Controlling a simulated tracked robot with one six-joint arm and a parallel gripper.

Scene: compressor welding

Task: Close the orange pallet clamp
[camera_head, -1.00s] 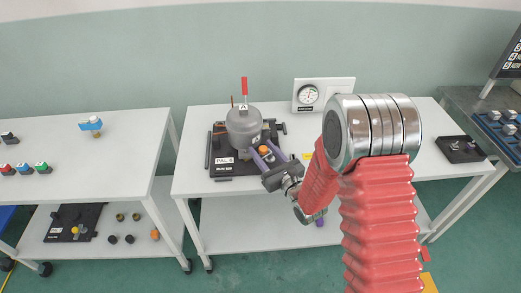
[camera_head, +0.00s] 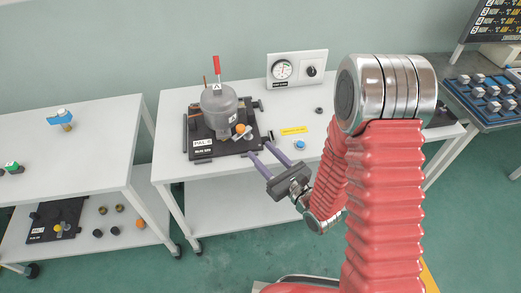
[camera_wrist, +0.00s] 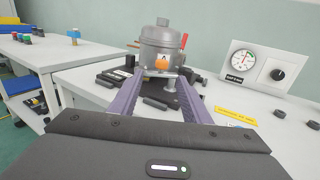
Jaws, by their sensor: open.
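The orange pallet clamp (camera_head: 241,129) shows as a small orange piece at the front right of the grey compressor (camera_head: 218,106), on the black pallet (camera_head: 229,147). In the wrist view the orange clamp (camera_wrist: 161,64) is in front of the compressor (camera_wrist: 161,42), between the purple fingers in the picture. I cannot tell whether the clamp is open or closed. My gripper (camera_head: 262,148) is open and empty, in front and to the right of the clamp, apart from it. Its fingers (camera_wrist: 157,75) point toward the compressor.
The white table (camera_head: 175,120) carries a gauge panel (camera_head: 297,69) at the back, a yellow label (camera_head: 293,130) and a blue button (camera_head: 300,145). Another white table (camera_head: 95,150) stands at left. A grey bench (camera_head: 465,110) with several parts is at right.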

